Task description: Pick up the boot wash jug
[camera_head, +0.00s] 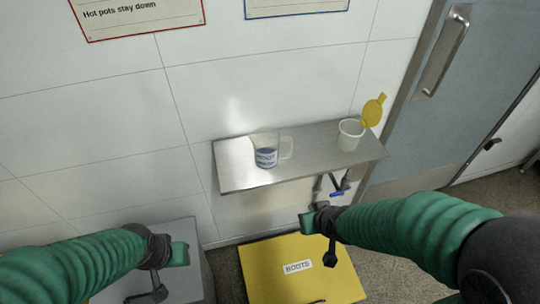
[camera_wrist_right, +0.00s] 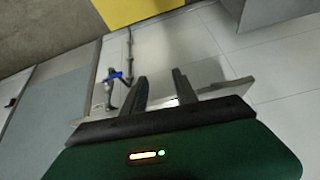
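The label is too small to read surely. My right gripper (camera_head: 320,218) is below and in front of the shelf, apart from the jug. In the right wrist view its two dark fingers (camera_wrist_right: 160,80) stand apart with nothing between them. My left gripper (camera_head: 165,268) is at the lower left, away from the shelf; its finger gap is not clear. The jug is not discernible in the right wrist view.
A blue-handled tap (camera_head: 341,190) is under the shelf. A yellow box (camera_head: 300,272) labelled BOOTS is below. A grey door (camera_head: 478,105) is at right.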

